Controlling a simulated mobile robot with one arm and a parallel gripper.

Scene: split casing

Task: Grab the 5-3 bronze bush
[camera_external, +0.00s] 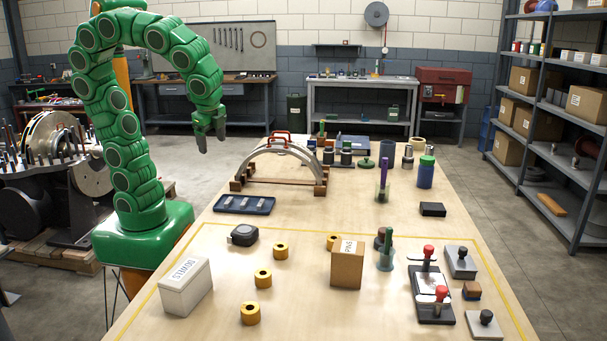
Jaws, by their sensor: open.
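Several gold-yellow ring-shaped bushes stand on the wooden table. One bush (250,314) is nearest the front, a second bush (263,278) is behind it, and a third bush (281,251) is farther back. Another bush (333,241) is partly hidden behind the brown PINS box. Any markings are too small to read, so I cannot tell which one is 5-3. My gripper (212,145) is open and empty, pointing down, high near the table's left edge and well away from the bushes.
The brown PINS box (347,266) and white DOWELS box (186,289) stand near the bushes. A black tape-measure-like object (244,235), a blue tray (244,205) and an arched casing on a wooden cradle (283,188) lie farther back. Red-knobbed clamps (434,294) are at right.

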